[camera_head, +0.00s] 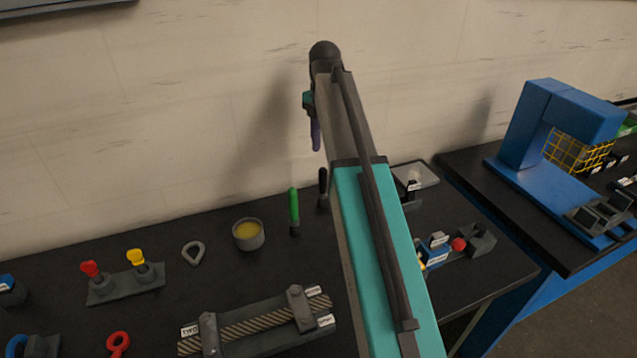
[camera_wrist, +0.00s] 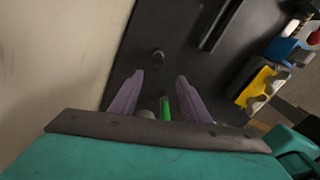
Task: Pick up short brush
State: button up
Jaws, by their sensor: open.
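Two slim upright handles stand on the black bench, and I cannot tell for sure which is the short brush. One is a green handle (camera_head: 294,206) in a dark base. The other is a black handle (camera_head: 323,186) just to its right, partly beside my arm. My gripper (camera_head: 316,148) hangs above the back of the bench, with its purple fingers pointing down. In the wrist view my gripper (camera_wrist: 160,76) is open and empty. The green handle (camera_wrist: 166,107) shows between the finger bases, and a small dark round stub (camera_wrist: 158,55) lies beyond the fingertips.
A grey cup with yellow contents (camera_head: 248,234) stands left of the green handle. A rope fixture (camera_head: 255,322) lies in front. A blue block and red ball (camera_head: 459,244) sit right of my arm. The pale wall (camera_head: 200,100) rises close behind.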

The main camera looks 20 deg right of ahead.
aim_at(322, 168)
jog(key=shift+w, duration=0.45)
jog(key=shift+f, duration=0.1)
jog(key=shift+f+p, duration=1)
jog(key=shift+f, duration=3.2)
jog(key=shift+s+f, duration=0.1)
jog(key=shift+f, duration=0.05)
jog(key=shift+s+f+p, duration=0.15)
jog(key=shift+f+p, duration=0.75)
jog(key=shift+f, duration=0.3)
jog(key=shift+f+p, duration=0.3)
jog(key=shift+f, duration=0.95)
grip_shut()
